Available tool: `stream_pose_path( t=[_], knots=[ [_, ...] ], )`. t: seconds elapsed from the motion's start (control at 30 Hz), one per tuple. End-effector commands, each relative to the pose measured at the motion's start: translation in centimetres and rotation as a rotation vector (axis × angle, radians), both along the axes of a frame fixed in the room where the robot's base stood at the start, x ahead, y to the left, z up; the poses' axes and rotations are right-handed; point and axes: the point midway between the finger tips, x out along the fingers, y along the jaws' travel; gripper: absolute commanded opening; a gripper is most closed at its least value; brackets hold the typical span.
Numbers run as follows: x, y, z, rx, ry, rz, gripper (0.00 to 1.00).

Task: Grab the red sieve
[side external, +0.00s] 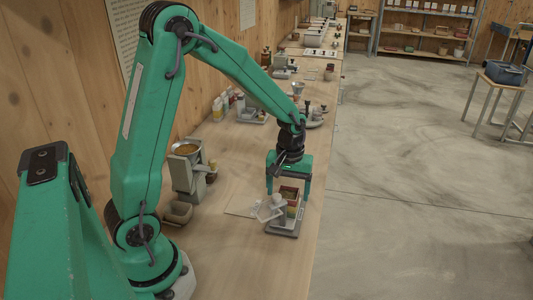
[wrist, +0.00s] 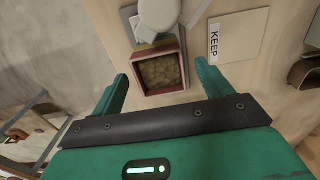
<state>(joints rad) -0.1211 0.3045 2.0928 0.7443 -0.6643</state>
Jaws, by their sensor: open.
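The red sieve (wrist: 184,68) is a square, red-rimmed frame with a yellowish-brown grainy filling, in the upper middle of the wrist view. In the side view, the sieve (side external: 290,190) appears as a small dark red square on top of a stack on a grey stand. My gripper (wrist: 162,72) is open, with one green finger on the left and one on the right of the sieve, apart from it in the picture. In the side view my gripper (side external: 287,188) points down over the stack. I cannot tell the exact height of its fingertips against the sieve.
A white round piece (wrist: 158,12) is close beyond the sieve. A grey machine with a bowl (side external: 187,165) is further left. The table's right edge is near.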

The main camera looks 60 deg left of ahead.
Motion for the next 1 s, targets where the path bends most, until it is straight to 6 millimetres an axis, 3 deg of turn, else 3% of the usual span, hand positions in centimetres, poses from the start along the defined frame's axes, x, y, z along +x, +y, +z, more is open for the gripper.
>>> stream_pose_path(
  t=[0.57,0.8,1.0],
  knots=[
    [-0.01,0.02,-0.38,0.000,0.000,0.000,0.78],
    [-0.01,0.02,-0.37,0.000,0.000,0.000,0.31],
    [0.01,0.02,-0.36,0.000,0.000,0.000,0.29]
  ],
)
